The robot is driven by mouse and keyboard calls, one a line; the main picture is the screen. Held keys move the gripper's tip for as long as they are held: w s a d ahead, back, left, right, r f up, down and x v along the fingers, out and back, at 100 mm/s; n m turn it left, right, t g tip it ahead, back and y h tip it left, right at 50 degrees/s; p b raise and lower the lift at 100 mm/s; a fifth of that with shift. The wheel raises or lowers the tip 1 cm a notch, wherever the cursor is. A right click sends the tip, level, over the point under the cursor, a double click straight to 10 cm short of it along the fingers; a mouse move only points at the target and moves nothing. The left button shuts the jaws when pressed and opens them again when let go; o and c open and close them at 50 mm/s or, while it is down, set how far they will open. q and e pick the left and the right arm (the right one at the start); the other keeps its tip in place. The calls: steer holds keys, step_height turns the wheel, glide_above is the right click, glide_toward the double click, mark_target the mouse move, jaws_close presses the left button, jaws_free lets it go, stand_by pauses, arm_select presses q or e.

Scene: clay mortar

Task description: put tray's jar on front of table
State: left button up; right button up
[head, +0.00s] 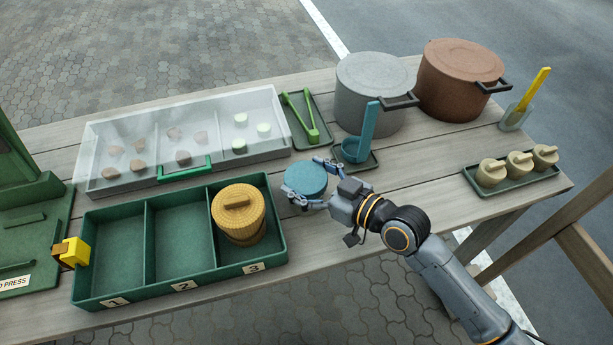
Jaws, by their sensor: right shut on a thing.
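A round teal jar (306,177) is between the fingers of my right gripper (304,186), which is shut on it just beyond the right end of the green tray. I cannot tell whether the jar touches the table or hangs just above it. The green tray (146,288) has three compartments, numbered 1 to 3. A yellow ribbed jar with a lid (240,213) stands in compartment 3; compartments 1 and 2 are empty. The wooden table (418,185) runs beneath everything. My left gripper is not in view.
A clear-covered case (130,187), green tongs (300,117) and a teal ladle (366,130) lie behind. Grey (368,95) and brown (458,80) pots stand at the back. A small tray (522,181) holds three beige jars. Table right of my gripper is partly clear.

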steer(key=o, duration=0.9)
steer(key=shift+f, duration=0.2)
steer(key=o, duration=0.4)
steer(key=shift+r, duration=0.1)
steer(key=shift+r, duration=0.1)
steer(key=shift+s+d, duration=0.15)
steer(key=shift+d, duration=0.05)
steer(key=v, duration=1.1)
steer(key=shift+s+d+r, duration=0.15)
steer(key=shift+d, duration=0.05)
